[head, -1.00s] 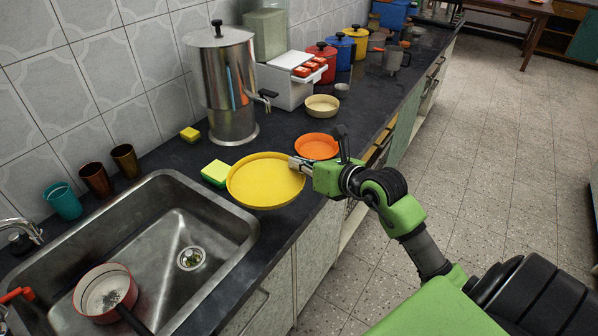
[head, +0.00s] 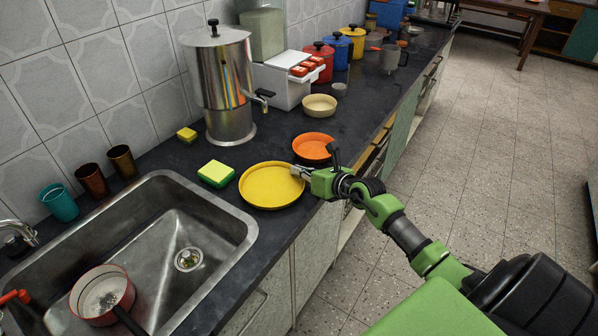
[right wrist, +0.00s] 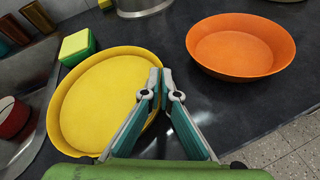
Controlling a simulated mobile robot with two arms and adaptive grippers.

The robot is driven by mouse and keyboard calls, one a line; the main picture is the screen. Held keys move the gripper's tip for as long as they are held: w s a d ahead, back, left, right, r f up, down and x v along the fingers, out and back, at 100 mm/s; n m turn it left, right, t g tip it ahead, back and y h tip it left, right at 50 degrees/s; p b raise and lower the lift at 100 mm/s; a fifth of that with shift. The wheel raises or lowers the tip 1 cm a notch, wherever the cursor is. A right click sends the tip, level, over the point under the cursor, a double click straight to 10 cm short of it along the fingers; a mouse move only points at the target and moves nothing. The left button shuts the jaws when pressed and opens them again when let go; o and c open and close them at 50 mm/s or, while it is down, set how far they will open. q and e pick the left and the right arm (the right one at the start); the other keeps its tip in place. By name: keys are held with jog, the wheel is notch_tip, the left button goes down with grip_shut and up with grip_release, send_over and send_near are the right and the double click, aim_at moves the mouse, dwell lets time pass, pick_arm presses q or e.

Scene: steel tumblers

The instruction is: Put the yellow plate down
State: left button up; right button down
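The round yellow plate (head: 271,185) is level at the counter's front, between the sink and the orange bowl (head: 313,147). It appears to rest on the dark counter. My right gripper (head: 297,172) is at the plate's right rim. In the right wrist view, the fingers (right wrist: 160,80) are closed together with the rim of the yellow plate (right wrist: 105,98) between their tips. The orange bowl also shows in that view (right wrist: 242,48), apart from the fingers. My left gripper is not in view.
A green and yellow sponge (head: 216,174) lies just left of the plate. The steel sink (head: 140,235) is at the left, holding a red-rimmed pan (head: 102,294). A steel dispenser (head: 222,85) stands behind. A cream bowl (head: 319,105) is farther along the counter.

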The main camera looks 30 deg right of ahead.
jog(key=shift+f, duration=0.15)
jog(key=c, duration=2.3)
grip_release()
jog(key=shift+r, duration=0.25)
jog(key=shift+s, duration=0.35)
jog(key=v, duration=1.1)
jog(key=shift+s+r, duration=0.1)
